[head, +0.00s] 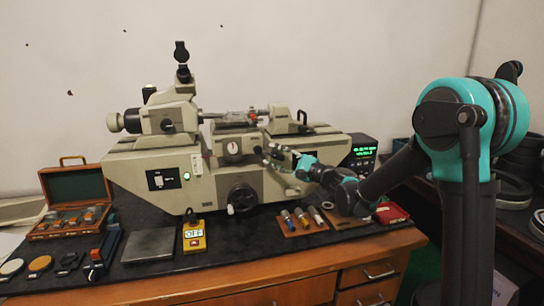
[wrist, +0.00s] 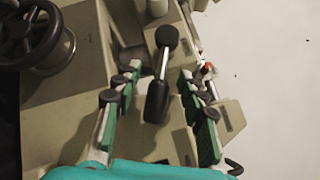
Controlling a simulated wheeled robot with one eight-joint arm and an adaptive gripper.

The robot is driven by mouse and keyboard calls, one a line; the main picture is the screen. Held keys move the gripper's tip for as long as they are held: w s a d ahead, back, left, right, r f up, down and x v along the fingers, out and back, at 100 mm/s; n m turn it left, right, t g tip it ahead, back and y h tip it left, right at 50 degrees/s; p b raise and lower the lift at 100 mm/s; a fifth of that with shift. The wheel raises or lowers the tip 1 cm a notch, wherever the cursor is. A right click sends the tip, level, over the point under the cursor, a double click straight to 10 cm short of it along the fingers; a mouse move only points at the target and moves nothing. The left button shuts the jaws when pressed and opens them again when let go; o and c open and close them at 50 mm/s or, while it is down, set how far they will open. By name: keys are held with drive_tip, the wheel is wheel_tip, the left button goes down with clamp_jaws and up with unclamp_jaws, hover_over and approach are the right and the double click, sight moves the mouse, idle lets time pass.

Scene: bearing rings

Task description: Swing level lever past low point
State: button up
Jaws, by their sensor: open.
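The lever (wrist: 157,98) shows in the wrist view as a metal rod with a black round knob at one end and a thicker black grip at the other. It lies between the two fingers of my gripper (wrist: 160,72), with visible gaps on both sides. The fingers are green with black pads and stand apart. In the head view my gripper (head: 277,160) is in front of the right part of the beige measuring machine (head: 150,160). I cannot make out the lever clearly there, as my gripper is in front of that area.
A black handwheel (wrist: 28,35) is at the upper left in the wrist view. In the head view, a yellow switch box (head: 194,237), a grey plate (head: 149,245), a wooden case (head: 75,195) and a lit green display (head: 363,152) stand around the machine.

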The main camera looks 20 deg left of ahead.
drive_tip(key=v, duration=1.1)
